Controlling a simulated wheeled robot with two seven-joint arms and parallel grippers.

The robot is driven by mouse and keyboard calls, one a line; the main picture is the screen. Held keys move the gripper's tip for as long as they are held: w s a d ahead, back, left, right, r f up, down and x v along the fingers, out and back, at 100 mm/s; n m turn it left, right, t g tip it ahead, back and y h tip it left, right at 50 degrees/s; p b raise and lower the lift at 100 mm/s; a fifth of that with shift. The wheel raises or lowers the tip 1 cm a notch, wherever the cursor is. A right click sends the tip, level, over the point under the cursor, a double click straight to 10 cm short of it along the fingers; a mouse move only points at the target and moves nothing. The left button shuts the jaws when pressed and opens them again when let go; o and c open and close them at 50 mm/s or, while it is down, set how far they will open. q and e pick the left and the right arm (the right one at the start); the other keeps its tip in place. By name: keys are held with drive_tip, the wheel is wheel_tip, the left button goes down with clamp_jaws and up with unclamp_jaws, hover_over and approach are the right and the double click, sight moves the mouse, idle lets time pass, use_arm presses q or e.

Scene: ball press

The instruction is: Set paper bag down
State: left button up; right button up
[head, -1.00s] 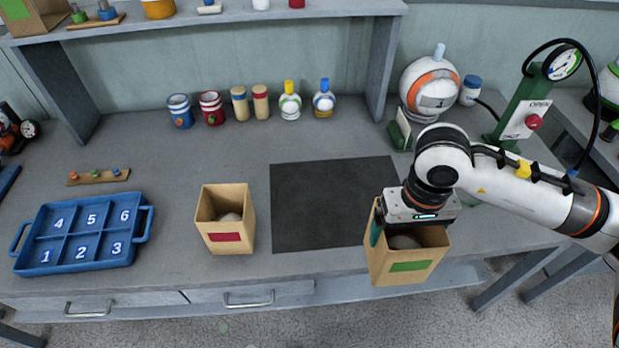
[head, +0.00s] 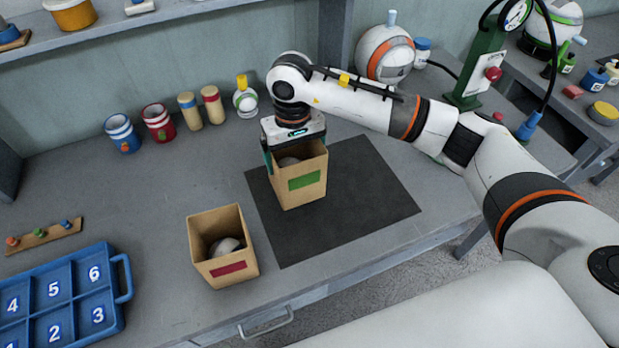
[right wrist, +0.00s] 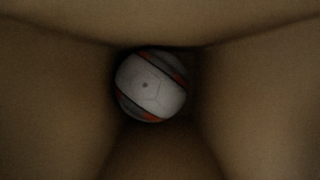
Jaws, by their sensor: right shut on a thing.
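A brown paper bag with a green label (head: 303,191) is at the left part of the dark mat (head: 372,200), upright. My right gripper (head: 292,145) is shut on its rim at the back left side. I cannot tell whether the bag's bottom touches the mat. A ball inside the bag shows in the right wrist view (right wrist: 151,87), white with orange and dark stripes. A second paper bag with a red label (head: 224,267) stands on the table to the front left, with a ball in it. My left gripper is not in view.
A blue numbered tray (head: 122,279) lies at the left. Two striped cans (head: 124,134), two tan cylinders and a bottle (head: 245,97) stand along the back wall. A round machine (head: 384,55) and a green press (head: 474,60) stand at the back right. The mat's right part is clear.

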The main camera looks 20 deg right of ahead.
wheel_tip(320, 180, down, 3)
drive_tip(key=shift+a+p, duration=0.1)
drive_tip(key=shift+p, duration=0.2)
wheel_tip(320, 180, down, 3)
drive_tip(key=shift+f+p, duration=0.1)
drive_tip(key=shift+p, duration=0.4)
drive_tip(key=shift+f, duration=0.2)
drive_tip(key=shift+f, duration=0.1)
